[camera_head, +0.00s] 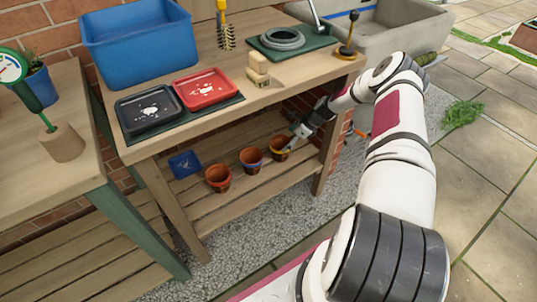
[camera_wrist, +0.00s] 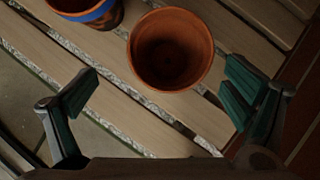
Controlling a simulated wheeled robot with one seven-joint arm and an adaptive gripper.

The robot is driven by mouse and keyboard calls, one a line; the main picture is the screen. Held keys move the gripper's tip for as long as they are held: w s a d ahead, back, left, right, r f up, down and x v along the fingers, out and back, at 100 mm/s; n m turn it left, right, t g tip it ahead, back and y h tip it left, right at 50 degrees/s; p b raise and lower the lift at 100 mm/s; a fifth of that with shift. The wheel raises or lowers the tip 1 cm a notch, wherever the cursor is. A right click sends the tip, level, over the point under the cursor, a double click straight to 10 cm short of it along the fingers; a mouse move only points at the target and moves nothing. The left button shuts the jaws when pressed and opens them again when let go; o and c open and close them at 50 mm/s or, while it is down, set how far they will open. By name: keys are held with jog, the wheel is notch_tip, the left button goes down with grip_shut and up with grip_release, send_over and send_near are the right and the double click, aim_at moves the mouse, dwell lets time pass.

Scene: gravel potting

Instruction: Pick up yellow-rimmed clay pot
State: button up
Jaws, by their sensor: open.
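The yellow-rimmed clay pot (camera_head: 279,148) stands upright on the lower shelf of the bench, rightmost in a row of three pots. My gripper (camera_head: 299,131) is just above and right of it in the head view. In the wrist view a clay pot (camera_wrist: 170,52), which by its place is the same one, shows its open, empty mouth; no yellow shows there. My open gripper (camera_wrist: 163,75) has one finger on each side, with the pot slightly ahead of the fingertips. Whether a finger touches it I cannot tell.
A blue-rimmed pot (camera_head: 251,160) stands close to its left and shows in the wrist view (camera_wrist: 92,10). Another clay pot (camera_head: 218,179) and a blue tray (camera_head: 185,164) are farther left. The bench top (camera_head: 225,118) overhangs the slatted shelf; a leg (camera_head: 327,160) stands at right.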

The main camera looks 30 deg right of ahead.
aim_at(277, 146)
jog(key=w+f, duration=0.1)
jog(key=w+f+b, duration=0.1)
jog(key=w+f, duration=0.1)
jog(key=shift+w+a, duration=0.1)
jog(key=shift+a, duration=0.25)
jog(key=b+x, duration=0.2)
jog(key=x, duration=0.3)
jog(key=shift+a+f, duration=0.1)
jog(key=shift+f, duration=0.2)
jog(key=c, duration=1.3)
